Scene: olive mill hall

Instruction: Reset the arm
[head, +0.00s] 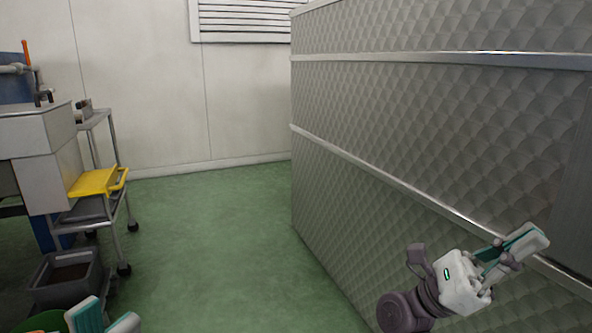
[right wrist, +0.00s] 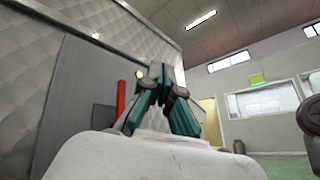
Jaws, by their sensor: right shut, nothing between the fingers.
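My right gripper (head: 526,240) is raised at the lower right of the head view, in front of the quilted metal wall. Its white and teal fingers are together with nothing between them. In the right wrist view the fingers (right wrist: 158,75) meet near the picture's middle, above a white part of my gripper. My left gripper (head: 106,316) shows only its teal and white fingertips at the bottom left edge of the head view. The rest of it is cut off, and how far its fingers are apart is unclear.
A quilted metal wall (head: 400,110) with rails fills the right side, close to my right gripper. At the left stand a wheeled metal cart (head: 125,215), a yellow tray (head: 92,184) and a grey bin (head: 68,290). The green floor (head: 215,240) between is clear.

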